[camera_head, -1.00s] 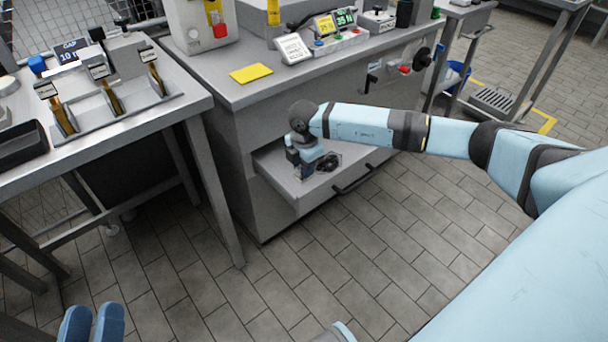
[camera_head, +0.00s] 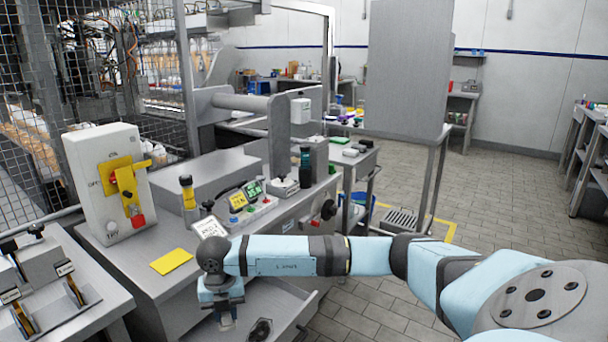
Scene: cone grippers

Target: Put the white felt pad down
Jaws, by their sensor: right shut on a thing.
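My right gripper (camera_head: 226,319) points down over the open drawer (camera_head: 288,299) below the bench top. It is shut on the white felt pad, of which only a small pale patch can be made out between the fingertips. The pad's outline is mostly hidden by the fingers and wrist. I cannot tell whether the pad touches the drawer floor. A dark round part (camera_head: 260,329) lies in the drawer, to the right of the gripper. My left gripper is out of view.
A yellow pad (camera_head: 171,261) lies on the bench top left of my wrist. A white switch box (camera_head: 106,180) with a yellow and red lockout stands behind it.

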